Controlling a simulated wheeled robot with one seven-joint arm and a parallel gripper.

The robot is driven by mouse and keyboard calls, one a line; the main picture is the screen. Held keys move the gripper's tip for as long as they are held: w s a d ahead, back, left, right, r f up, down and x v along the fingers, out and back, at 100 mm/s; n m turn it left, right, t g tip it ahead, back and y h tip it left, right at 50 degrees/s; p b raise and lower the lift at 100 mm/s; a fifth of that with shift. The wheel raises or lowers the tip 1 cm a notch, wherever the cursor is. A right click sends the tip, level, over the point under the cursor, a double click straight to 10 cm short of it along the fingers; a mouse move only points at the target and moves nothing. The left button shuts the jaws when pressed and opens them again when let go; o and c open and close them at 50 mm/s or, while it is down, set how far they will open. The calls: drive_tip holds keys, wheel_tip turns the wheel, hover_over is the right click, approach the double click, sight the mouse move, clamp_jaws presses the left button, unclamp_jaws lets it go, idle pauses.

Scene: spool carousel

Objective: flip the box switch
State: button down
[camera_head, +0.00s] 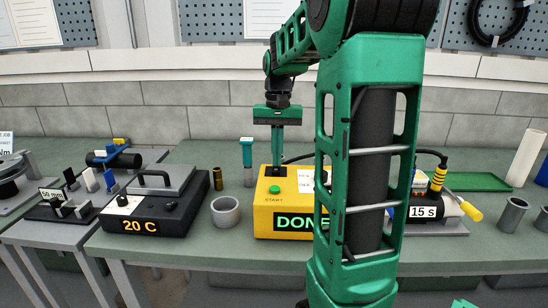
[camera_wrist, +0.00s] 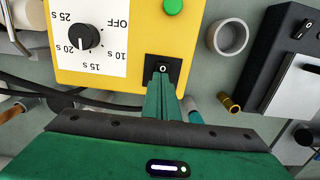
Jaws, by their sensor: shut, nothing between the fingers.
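The yellow box (camera_head: 262,205) stands on the bench with a green START button (camera_head: 275,189) and a sign reading DONE on its front. In the wrist view the yellow box (camera_wrist: 205,50) shows a dial (camera_wrist: 84,37) on a white plate and a black switch (camera_wrist: 155,62) marked 0. My gripper (camera_head: 277,168) points down over the back of the box's top. In the wrist view my gripper (camera_wrist: 161,78) is shut and empty, its fingertips at the switch and hiding part of it. I cannot tell whether they touch it.
A brass tube (camera_head: 217,179) and a teal-topped post (camera_head: 247,160) stand behind. My arm hides the yellow box's right part.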

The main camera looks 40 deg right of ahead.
wheel_tip(320, 180, up, 11)
drive_tip(key=shift+w+d+f, duration=0.15)
drive_tip(key=shift+w+f, duration=0.05)
idle(0.6)
drive_tip(key=r+m, duration=0.1)
drive_tip(key=m, duration=0.5)
drive_tip(key=r+m, duration=0.1)
drive_tip(key=m, duration=0.5)
drive_tip(key=d+r+m, duration=0.1)
drive_tip(key=m, duration=0.5)
drive_tip(key=shift+w+r, duration=0.15)
drive_tip(key=shift+w, duration=0.05)
wheel_tip(320, 180, down, 14)
drive_tip(key=shift+f, duration=0.1)
idle(0.3)
